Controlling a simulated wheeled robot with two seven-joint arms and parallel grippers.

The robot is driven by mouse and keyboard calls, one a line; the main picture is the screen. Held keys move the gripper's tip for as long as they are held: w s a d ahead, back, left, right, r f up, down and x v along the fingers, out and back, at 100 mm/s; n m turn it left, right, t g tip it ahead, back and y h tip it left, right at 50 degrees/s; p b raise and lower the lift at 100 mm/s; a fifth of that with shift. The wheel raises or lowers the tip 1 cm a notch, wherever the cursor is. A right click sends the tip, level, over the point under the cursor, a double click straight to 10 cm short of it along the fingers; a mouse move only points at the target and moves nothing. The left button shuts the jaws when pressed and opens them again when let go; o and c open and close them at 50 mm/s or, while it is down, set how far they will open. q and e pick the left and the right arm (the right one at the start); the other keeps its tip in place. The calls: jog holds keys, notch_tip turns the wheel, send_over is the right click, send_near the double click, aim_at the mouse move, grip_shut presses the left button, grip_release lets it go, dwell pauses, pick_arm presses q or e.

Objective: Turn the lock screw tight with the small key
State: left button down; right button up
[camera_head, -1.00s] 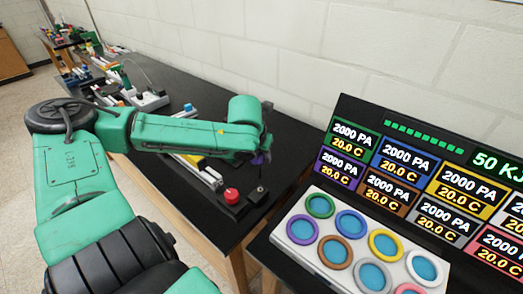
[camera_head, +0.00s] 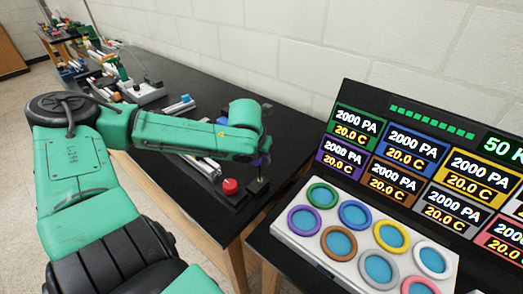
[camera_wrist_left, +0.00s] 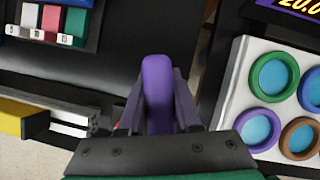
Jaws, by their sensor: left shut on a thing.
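My left gripper (camera_head: 262,168) is near the bench's front right corner, pointing down. In the left wrist view its fingers (camera_wrist_left: 158,118) are shut on a purple piece (camera_wrist_left: 158,90), which looks like the handle of the small key. The key's lower end is hidden. In the head view a small dark block (camera_head: 257,188) sits directly under the gripper, at the end of the frame with the red knob (camera_head: 230,186). The lock screw itself is too small or hidden to make out. Contact between key and screw cannot be told. My right gripper is not in view.
A white panel of coloured rings (camera_head: 322,228) stands close on the right, with a display board (camera_head: 400,160) behind it. Pale rails (camera_head: 206,165) lie left of the knob. More parts (camera_head: 148,92) stand farther back. Bare black bench (camera_head: 285,135) lies toward the wall.

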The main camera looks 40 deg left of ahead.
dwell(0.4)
pick_arm(q)
jog(key=shift+f+b, duration=0.4)
jog(key=shift+f, duration=0.15)
dwell(0.4)
jog(key=shift+d, duration=0.1)
jog(key=shift+r+p, duration=0.15)
jog(key=shift+p, duration=0.3)
jog(key=shift+m+h+p, duration=0.3)
jog(key=shift+m+p, duration=0.4)
jog(key=shift+p, duration=0.05)
